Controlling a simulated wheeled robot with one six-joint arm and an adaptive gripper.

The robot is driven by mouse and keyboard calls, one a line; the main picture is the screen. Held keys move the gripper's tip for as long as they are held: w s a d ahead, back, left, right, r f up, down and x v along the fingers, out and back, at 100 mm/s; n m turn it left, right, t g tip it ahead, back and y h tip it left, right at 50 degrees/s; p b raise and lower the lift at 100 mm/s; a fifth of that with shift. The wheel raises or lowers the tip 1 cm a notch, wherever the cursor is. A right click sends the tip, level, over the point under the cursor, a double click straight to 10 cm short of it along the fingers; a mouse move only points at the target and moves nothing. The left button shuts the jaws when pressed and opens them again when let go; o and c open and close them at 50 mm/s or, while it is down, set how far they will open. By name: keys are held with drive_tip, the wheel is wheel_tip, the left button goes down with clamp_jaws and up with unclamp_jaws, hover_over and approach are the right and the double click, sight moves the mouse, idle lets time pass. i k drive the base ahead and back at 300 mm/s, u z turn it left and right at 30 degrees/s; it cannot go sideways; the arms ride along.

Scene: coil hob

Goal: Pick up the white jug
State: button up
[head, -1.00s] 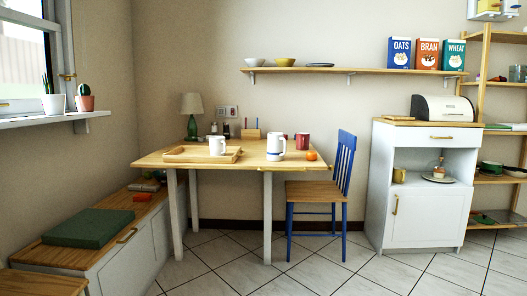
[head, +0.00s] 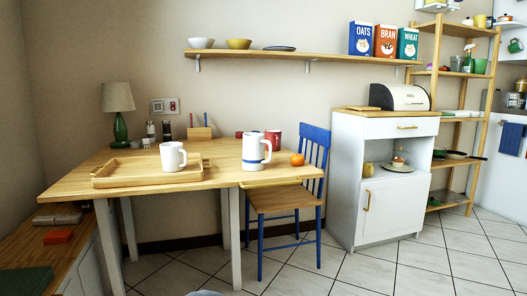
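The white jug (head: 256,152), tall with a blue band low on its body and a handle at its right side, stands upright near the front edge of the wooden table (head: 220,178). A white mug (head: 173,156) stands to its left in a wooden tray (head: 120,181). A red mug (head: 273,139) is just behind the jug to the right, and an orange (head: 297,159) lies to its right. My gripper is not in view.
A blue chair (head: 287,200) stands at the table's right end. A lamp (head: 119,112), bottles and a pencil holder (head: 200,131) stand at the back of the table. A white cabinet (head: 383,180) is to the right. Tiled floor in front of the cabinet is clear.

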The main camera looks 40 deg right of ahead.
sight(253, 156)
drive_tip(key=z, duration=1)
drive_tip(key=i, duration=0.95)
drive_tip(key=z, duration=1.1)
